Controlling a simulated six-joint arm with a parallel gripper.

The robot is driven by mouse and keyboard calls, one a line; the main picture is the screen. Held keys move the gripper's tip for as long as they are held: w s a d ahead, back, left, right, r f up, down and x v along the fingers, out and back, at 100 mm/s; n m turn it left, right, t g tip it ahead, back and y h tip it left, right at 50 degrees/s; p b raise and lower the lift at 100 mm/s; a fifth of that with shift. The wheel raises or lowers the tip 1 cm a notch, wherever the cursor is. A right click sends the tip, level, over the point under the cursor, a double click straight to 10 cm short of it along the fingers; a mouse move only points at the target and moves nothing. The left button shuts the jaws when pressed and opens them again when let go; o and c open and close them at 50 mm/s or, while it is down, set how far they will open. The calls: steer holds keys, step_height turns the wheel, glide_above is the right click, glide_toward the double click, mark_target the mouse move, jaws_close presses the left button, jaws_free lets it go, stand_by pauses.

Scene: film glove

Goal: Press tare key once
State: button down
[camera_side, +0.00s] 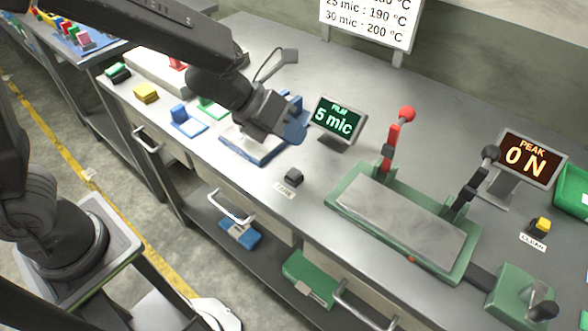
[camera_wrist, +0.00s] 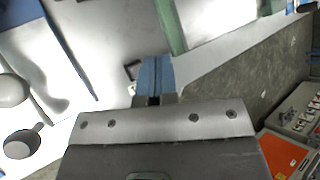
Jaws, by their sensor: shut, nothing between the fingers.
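The tare key (camera_side: 294,176) is a small dark block on the bench, with a white label reading TARE (camera_side: 284,190) in front of it. My gripper (camera_side: 296,132) is shut and empty. In the side view it appears above and behind the key, over the right end of a blue-edged plate (camera_side: 254,153), apart from the key. In the wrist view the blue fingertips (camera_wrist: 154,72) are together. A small dark-edged shape (camera_wrist: 132,69) lies just left of them; I cannot tell whether it is the key.
A display (camera_side: 338,120) reading FILM 5 mic stands behind the key. A PEAK display (camera_side: 526,158) reads 0 N. Bare bench lies around the key.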

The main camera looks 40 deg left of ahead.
mark_target(293, 170)
steer(key=shift+f, duration=2.85)
steer(key=shift+f, duration=0.4)
steer(key=shift+f, duration=0.5)
stand_by(0.3)
stand_by(0.4)
steer(key=shift+r, duration=0.95)
steer(key=shift+r, duration=0.1)
steer(key=shift+r, duration=2.4)
